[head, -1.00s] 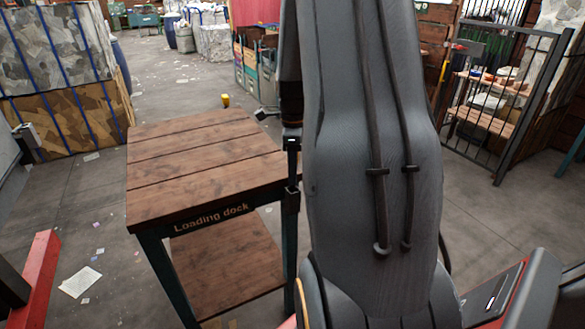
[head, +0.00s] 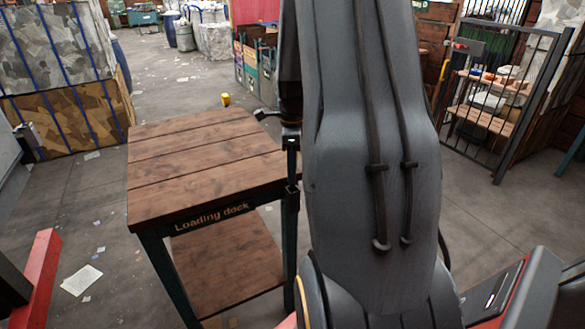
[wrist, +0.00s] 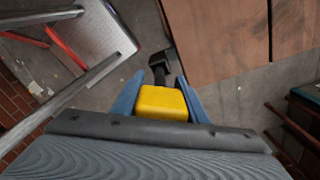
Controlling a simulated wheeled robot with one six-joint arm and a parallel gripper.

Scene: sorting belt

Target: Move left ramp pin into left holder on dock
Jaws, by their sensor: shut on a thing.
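In the wrist view my gripper (wrist: 160,95) has its blue fingers shut on a yellow block-like piece, which I take to be the left ramp pin (wrist: 162,104). A dark part (wrist: 162,62) shows just beyond it; I cannot tell whether it belongs to the pin. The wooden dock (head: 185,165), labelled "Loading dock", stands left of my arm in the head view. Its top also shows at the upper right of the wrist view (wrist: 215,35), beside the gripper. The left holder cannot be made out clearly. In the head view my arm hides the gripper.
A small yellow object (head: 226,99) shows past the dock's far edge. The dock has a lower shelf (head: 225,262). Wrapped bales (head: 60,50) stand at the far left, and a barred metal gate (head: 520,100) at the right. The floor around the dock is mostly clear, with paper scraps.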

